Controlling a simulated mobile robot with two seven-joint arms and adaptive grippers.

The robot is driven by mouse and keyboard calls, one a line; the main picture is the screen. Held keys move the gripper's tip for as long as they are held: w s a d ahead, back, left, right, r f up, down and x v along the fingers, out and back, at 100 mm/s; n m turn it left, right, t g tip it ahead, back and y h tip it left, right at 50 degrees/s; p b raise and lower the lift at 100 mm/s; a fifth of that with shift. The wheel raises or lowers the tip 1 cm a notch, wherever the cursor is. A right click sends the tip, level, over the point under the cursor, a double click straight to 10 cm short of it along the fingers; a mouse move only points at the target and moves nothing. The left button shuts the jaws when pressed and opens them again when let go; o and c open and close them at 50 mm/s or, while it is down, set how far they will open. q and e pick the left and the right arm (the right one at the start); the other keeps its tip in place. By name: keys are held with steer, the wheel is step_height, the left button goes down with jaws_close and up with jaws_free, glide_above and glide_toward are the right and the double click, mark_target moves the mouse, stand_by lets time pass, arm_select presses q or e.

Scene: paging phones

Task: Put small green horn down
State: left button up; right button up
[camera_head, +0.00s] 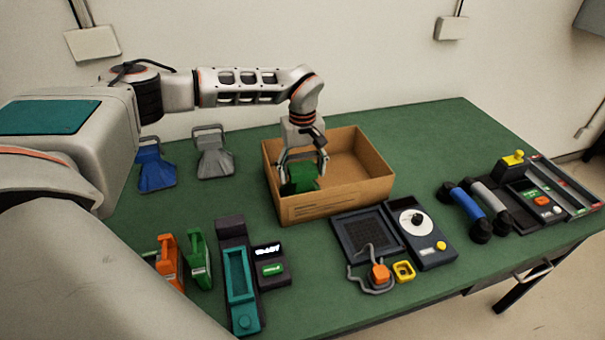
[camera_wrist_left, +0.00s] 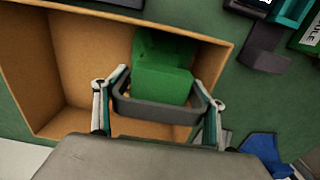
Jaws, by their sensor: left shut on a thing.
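The small green horn (camera_head: 301,177) is in my left gripper (camera_head: 304,163), over the left part of an open cardboard box (camera_head: 358,198). In the left wrist view the green horn (camera_wrist_left: 162,78) shows with a grey handle loop (camera_wrist_left: 160,110), and the gripper fingers (camera_wrist_left: 155,105) close on that loop from both sides. The box (camera_wrist_left: 62,60) lies beneath it, its floor bare where visible. I cannot tell whether the horn touches the box floor. My right gripper is not in view.
A blue horn (camera_head: 155,167) and a grey horn (camera_head: 213,155) stand left of the box on the green table (camera_head: 430,130). Handsets, a teal cradle (camera_head: 238,275), a dial phone (camera_head: 418,228) and a grille panel (camera_head: 366,231) lie in front and right. Free table lies behind the box's right side.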

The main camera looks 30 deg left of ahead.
mark_target(302, 155)
arm_select(q)
steer(key=shift+f, duration=0.5)
steer(key=shift+f, duration=0.1)
steer(key=o, duration=1.9)
steer(key=shift+f, duration=0.1)
step_height(302, 155, up, 12)
steer(key=shift+r+b, duration=0.2)
steer(key=shift+b, duration=0.25)
steer(key=shift+f, duration=0.1)
